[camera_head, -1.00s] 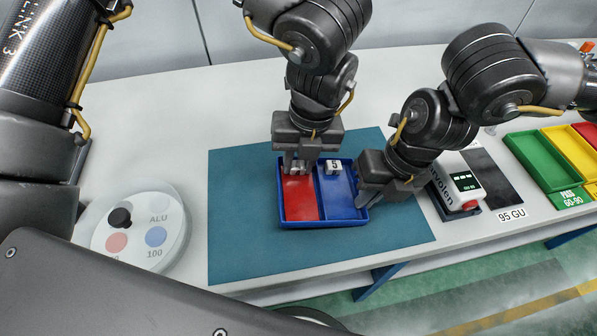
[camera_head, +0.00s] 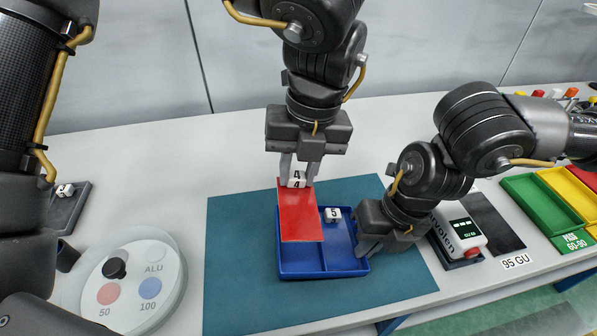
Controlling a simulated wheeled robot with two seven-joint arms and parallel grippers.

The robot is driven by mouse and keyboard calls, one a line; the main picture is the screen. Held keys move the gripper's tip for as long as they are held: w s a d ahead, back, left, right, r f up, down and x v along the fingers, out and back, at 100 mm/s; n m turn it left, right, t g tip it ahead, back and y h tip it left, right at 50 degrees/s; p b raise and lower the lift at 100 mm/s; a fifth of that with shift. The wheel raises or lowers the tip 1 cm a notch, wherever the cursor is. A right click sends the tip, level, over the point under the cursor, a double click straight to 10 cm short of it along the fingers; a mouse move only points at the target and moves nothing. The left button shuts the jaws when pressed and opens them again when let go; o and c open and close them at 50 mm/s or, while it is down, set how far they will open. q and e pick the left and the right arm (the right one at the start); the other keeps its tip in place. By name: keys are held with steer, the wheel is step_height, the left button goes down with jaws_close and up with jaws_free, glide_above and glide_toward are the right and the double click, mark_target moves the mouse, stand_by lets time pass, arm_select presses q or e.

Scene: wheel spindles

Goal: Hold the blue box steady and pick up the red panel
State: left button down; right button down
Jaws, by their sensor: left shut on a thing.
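The red panel (camera_head: 299,212) hangs from my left gripper (camera_head: 297,182), which is shut on its far end beside a white block marked 4 (camera_head: 297,178). The panel is raised above the left compartment of the blue box (camera_head: 322,273), which sits on the teal mat (camera_head: 235,270). A white block marked 5 (camera_head: 333,214) is in the box's right compartment. My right gripper (camera_head: 366,247) is at the box's right wall, apparently touching it. Whether its fingers are open or shut around that wall is unclear.
A round dial (camera_head: 132,290) with coloured spots is at left. A small device with a green display (camera_head: 462,235) stands right of the mat, near my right arm. Green (camera_head: 540,200) and yellow (camera_head: 573,195) trays are at far right. The mat's front part is clear.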

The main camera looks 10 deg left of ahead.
steer(key=c, duration=1.6)
jaws_free()
steer(key=shift+o, duration=0.2)
steer(key=shift+w+d+r, duration=0.1)
steer(key=shift+r, duration=0.3)
steer(key=s+v, duration=0.1)
steer(key=v, duration=1)
steer(key=shift+w, duration=0.5)
